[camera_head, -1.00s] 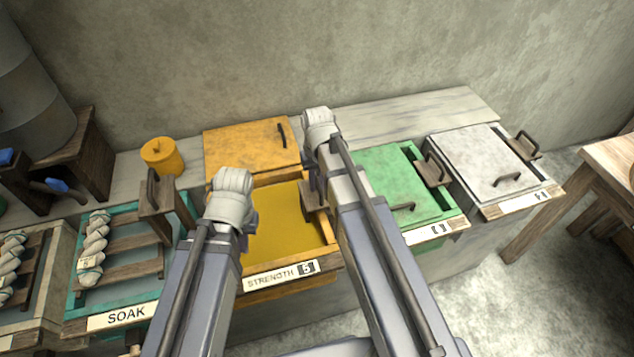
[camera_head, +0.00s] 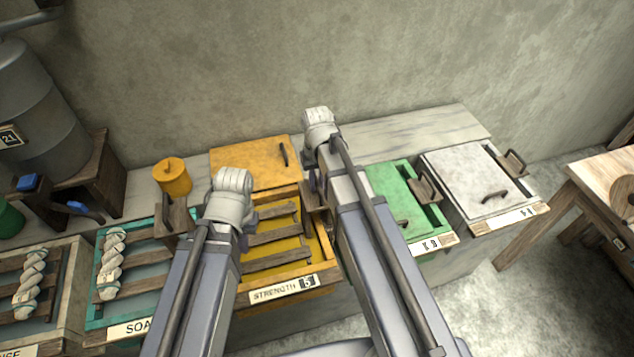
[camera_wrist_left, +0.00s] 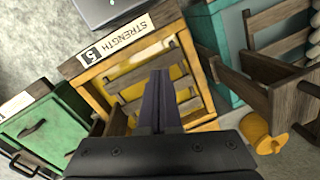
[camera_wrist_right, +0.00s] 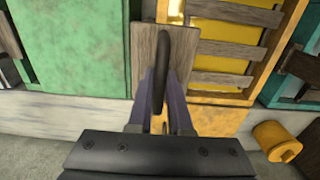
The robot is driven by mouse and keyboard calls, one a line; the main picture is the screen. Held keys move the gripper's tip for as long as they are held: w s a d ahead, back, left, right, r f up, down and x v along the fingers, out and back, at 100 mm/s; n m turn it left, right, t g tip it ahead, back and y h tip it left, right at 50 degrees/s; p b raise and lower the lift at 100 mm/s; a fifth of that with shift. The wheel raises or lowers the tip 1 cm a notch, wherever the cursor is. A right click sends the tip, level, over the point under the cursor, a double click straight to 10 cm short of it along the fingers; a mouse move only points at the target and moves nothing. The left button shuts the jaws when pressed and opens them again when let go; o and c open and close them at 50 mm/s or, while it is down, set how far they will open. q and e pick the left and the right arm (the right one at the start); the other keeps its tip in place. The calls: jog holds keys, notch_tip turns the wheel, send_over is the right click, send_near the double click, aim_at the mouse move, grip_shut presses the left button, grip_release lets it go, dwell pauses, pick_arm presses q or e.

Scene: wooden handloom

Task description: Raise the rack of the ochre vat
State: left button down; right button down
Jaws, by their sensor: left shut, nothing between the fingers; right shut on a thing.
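The ochre vat (camera_head: 318,282) stands open in the row, with yellow liquid inside and a STRENGTH label on its front. Its rack (camera_head: 278,238), several wooden slats, shows above the liquid; it also shows in the left wrist view (camera_wrist_left: 128,80). My right gripper (camera_wrist_right: 165,105) is shut on the rack's dark curved handle (camera_wrist_right: 162,60), at the wooden plate on the vat's side. In the head view my right arm hides most of that grip. My left gripper (camera_wrist_left: 160,105) is shut and empty, over the vat in its own wrist view.
The ochre lid (camera_head: 250,165) lies behind the vat, beside an orange pot (camera_head: 172,178). The teal SOAK vat (camera_head: 92,318) with a twisted skein stands on the left. A green-lidded vat (camera_head: 385,190) and a white-lidded vat (camera_head: 465,180) stand on the right.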

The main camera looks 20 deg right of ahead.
jog(key=shift+r+p, duration=2.3)
jog(key=shift+r, duration=0.3)
grip_release()
notch_tip(320, 180, up, 7)
jog(key=p, duration=0.6)
jog(key=shift+p, duration=0.4)
